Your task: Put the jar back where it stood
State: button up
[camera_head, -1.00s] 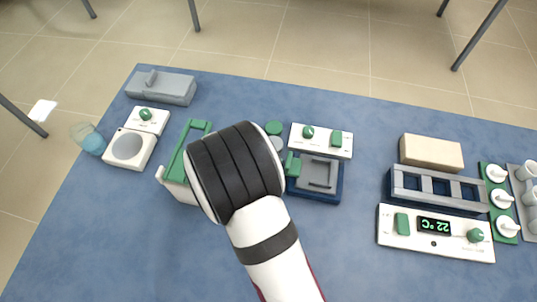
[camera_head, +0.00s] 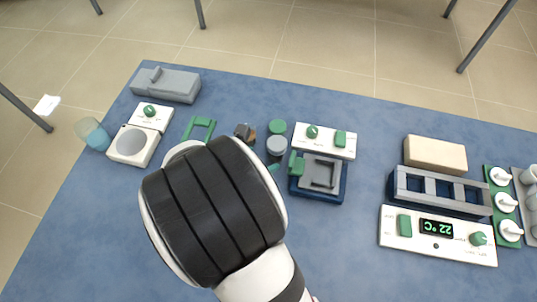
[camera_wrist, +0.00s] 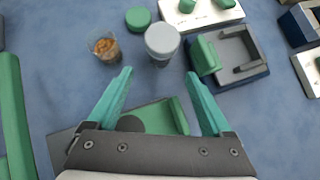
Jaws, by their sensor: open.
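A jar with a grey round lid (camera_head: 277,146) stands upright on the blue table, left of a dark blue unit; it also shows in the wrist view (camera_wrist: 162,42). A small clear cup with brown contents (camera_wrist: 105,46) stands to its left, also in the head view (camera_head: 245,132). A green round lid or cap (camera_wrist: 138,19) lies behind them. My gripper (camera_wrist: 158,75) is open, its teal fingers apart with nothing between the tips. The grey-lidded jar is ahead of the fingertips, apart from them. In the head view my wrist hides most of the gripper.
A dark plate with a green part (camera_wrist: 160,117) lies below my fingers. The blue unit with a green block (camera_head: 318,178) stands right of the jar. A green-framed device (camera_head: 199,127) is partly hidden by my wrist. The table centre-right is clear.

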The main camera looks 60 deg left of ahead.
jog(key=v, duration=0.4)
jog(key=shift+s+d+r, duration=0.1)
jog(key=shift+s+r, duration=0.05)
